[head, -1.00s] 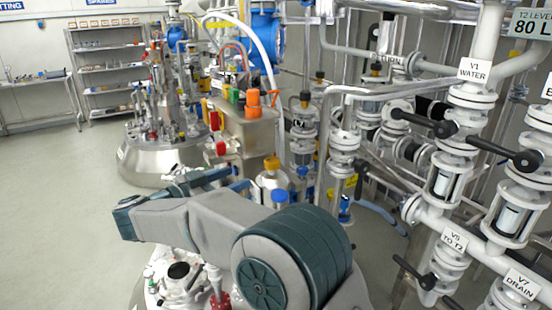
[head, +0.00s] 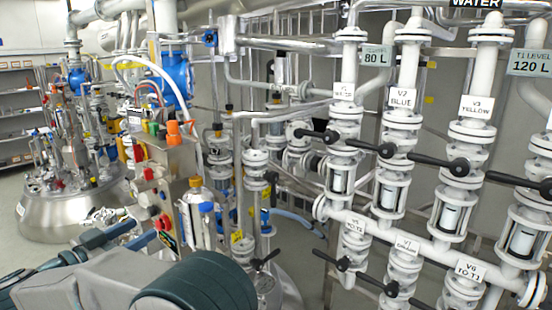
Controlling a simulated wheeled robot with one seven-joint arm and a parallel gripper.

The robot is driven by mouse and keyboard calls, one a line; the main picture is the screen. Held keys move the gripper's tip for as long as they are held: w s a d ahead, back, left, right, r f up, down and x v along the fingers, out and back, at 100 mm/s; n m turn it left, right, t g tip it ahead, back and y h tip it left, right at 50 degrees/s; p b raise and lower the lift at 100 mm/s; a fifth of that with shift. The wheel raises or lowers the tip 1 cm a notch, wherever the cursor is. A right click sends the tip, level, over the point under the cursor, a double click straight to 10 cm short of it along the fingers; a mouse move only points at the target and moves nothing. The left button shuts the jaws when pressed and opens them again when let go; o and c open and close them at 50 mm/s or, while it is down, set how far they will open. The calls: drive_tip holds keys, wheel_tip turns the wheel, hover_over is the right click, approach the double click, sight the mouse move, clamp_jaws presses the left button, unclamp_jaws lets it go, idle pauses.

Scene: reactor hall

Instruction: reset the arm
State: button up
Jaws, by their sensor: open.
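My arm, grey with dark teal joints, fills the lower left of the head view, with a large round joint in front. Beyond its wrist my gripper (head: 128,238) points to the right, partly hidden by the arm. Its two dark bluish fingers look apart, with nothing visible between them. The fingers are in front of the steel equipment and I cannot tell how far they are from it.
A steel box with coloured caps (head: 165,155) and a bottle with a blue label (head: 199,212) stand close behind my arm. White valve pipes with black handles (head: 400,150) fill the right. A steel vessel (head: 65,215) and shelves (head: 18,100) are at left.

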drive_tip(key=w+d+r+n+t+y, duration=0.4)
drive_tip(key=w+d+r+y, duration=0.2)
drive_tip(key=w+r+y, duration=0.3)
drive_tip(key=w+d+r+n+g+y, duration=0.1)
drive_tip(key=d+r+n+g+y, duration=0.2)
drive_tip(key=d+y, duration=0.4)
drive_tip(key=s+d+f+g+h, duration=0.2)
drive_tip(key=s+d+f+g, duration=0.2)
drive_tip(key=s+d+f, duration=0.3)
drive_tip(key=s+d+f+g+h, duration=0.2)
drive_tip(key=s+d+f+g, duration=0.2)
drive_tip(key=s+d+f, duration=0.4)
drive_tip(key=s+d+f+m+g+h, duration=0.1)
drive_tip(key=s+d+f+g+h, duration=0.2)
drive_tip(key=s+d+f, duration=0.4)
drive_tip(key=s+d+g, duration=0.1)
drive_tip(key=s+d, duration=0.4)
drive_tip(key=d, duration=0.4)
drive_tip(key=shift+s+d+f+g, duration=0.25)
drive_tip(key=shift+s+f+g, duration=0.05)
drive_tip(key=shift+f+g, duration=0.1)
